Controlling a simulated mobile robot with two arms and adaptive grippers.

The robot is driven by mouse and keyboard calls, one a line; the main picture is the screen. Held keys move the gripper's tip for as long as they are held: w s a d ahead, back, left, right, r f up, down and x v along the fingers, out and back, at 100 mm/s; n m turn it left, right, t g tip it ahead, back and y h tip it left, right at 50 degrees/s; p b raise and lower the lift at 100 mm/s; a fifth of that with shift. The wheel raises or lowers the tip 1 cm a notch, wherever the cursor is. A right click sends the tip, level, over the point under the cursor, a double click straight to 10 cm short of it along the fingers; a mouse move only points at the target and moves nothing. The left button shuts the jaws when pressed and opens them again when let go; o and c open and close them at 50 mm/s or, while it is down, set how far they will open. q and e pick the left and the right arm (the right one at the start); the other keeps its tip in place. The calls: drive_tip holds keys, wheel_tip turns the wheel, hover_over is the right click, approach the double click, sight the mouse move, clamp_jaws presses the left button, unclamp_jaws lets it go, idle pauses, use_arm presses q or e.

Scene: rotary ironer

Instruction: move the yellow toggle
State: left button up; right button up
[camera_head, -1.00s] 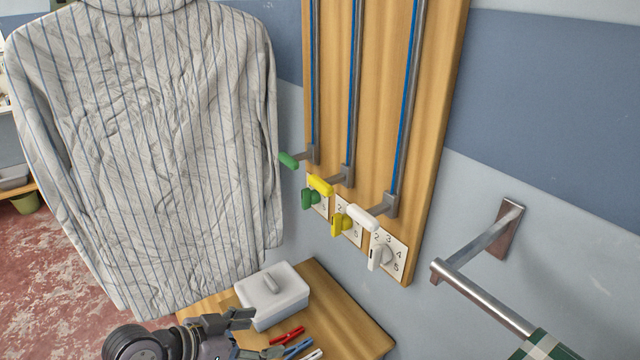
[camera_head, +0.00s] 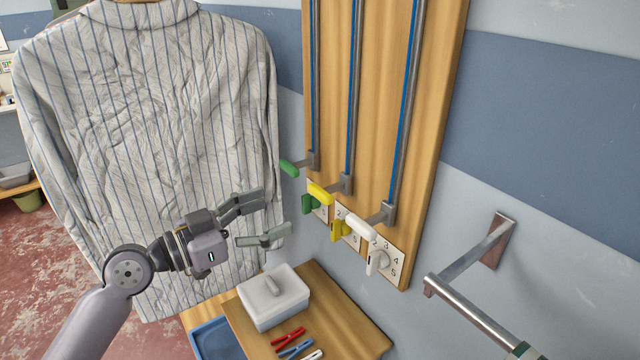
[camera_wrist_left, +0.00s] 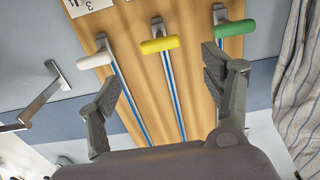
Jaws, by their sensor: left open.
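A yellow handle (camera_head: 320,193) sits at the lower end of the middle blue-lined rail on a wooden wall board (camera_head: 432,130). A separate yellow knob (camera_head: 338,231) is on a numbered plate below it. I cannot tell which one is the toggle. My left gripper (camera_head: 275,216) is open and empty, to the left of both and apart from them, in front of the striped shirt. In the left wrist view, the yellow handle (camera_wrist_left: 160,45) appears between the spread fingers (camera_wrist_left: 160,75); the yellow knob is not visible there. My right gripper is not in view.
Green (camera_head: 289,168) and white (camera_head: 361,229) handles flank the yellow one. Green (camera_head: 308,204) and white (camera_head: 372,263) knobs sit close by. Below are a lidded white box (camera_head: 272,305) and several clothes pegs on a wooden shelf (camera_head: 345,310). A metal bar (camera_head: 480,320) projects at right.

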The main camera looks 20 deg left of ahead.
sight(315, 194)
use_arm(q)
drive_tip(key=p+x, duration=0.4)
drive_tip(key=x, duration=0.6)
drive_tip(key=shift+r, duration=0.15)
drive_tip(key=shift+w+d, duration=0.45)
drive_tip(key=shift+w, duration=0.1)
drive_tip(key=shift+c, duration=0.2)
